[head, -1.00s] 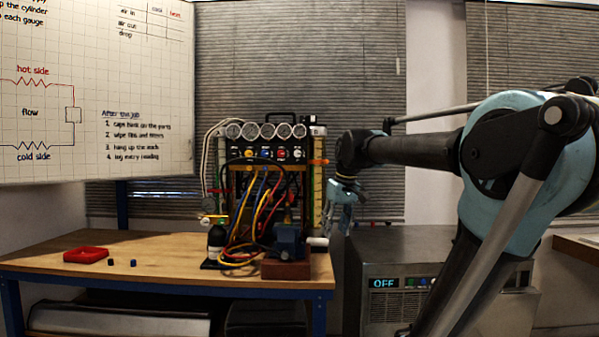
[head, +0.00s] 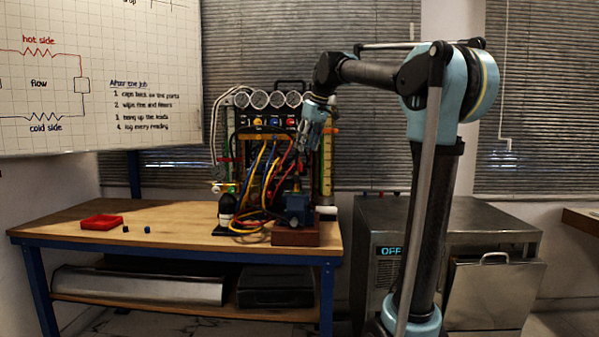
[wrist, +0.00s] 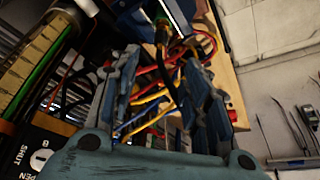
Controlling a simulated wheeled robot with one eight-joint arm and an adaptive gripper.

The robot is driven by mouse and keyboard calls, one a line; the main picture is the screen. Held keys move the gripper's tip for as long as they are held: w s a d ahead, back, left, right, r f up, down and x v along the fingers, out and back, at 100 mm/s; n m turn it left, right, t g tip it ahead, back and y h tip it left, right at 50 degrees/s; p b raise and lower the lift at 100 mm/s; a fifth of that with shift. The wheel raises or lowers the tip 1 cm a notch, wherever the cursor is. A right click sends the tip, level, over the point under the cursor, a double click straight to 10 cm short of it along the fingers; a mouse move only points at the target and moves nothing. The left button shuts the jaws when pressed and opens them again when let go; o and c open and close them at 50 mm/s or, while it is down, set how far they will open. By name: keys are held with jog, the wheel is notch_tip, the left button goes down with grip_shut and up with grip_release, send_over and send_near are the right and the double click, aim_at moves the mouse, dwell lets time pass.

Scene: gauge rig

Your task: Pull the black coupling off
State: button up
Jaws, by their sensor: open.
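What looks like the black coupling (wrist: 161,22) shows near the top of the wrist view, joined to a brass fitting and a black hose. In the head view a small dark and brass fitting (head: 297,184) stands above the blue vise (head: 298,206); I cannot tell the coupling's exact outline there. My gripper (head: 306,156) hangs tilted downward in front of the gauge rig, above the vise. In the wrist view my gripper (wrist: 163,82) is open, its two fingers wide apart. The black hose and coloured hoses show between and beyond the fingers, and the coupling lies beyond the fingertips.
The gauge rig has a row of round gauges (head: 260,99) and several looped hoses (head: 262,185) in front. A yellow-green sight tube (head: 326,165) stands to its right. A red tray (head: 101,222) and small dark blocks lie at left on the wooden table (head: 170,228), otherwise clear there.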

aim_at(297, 180)
jog(key=x, duration=1.5)
jog(key=shift+c, duration=0.6)
grip_shut()
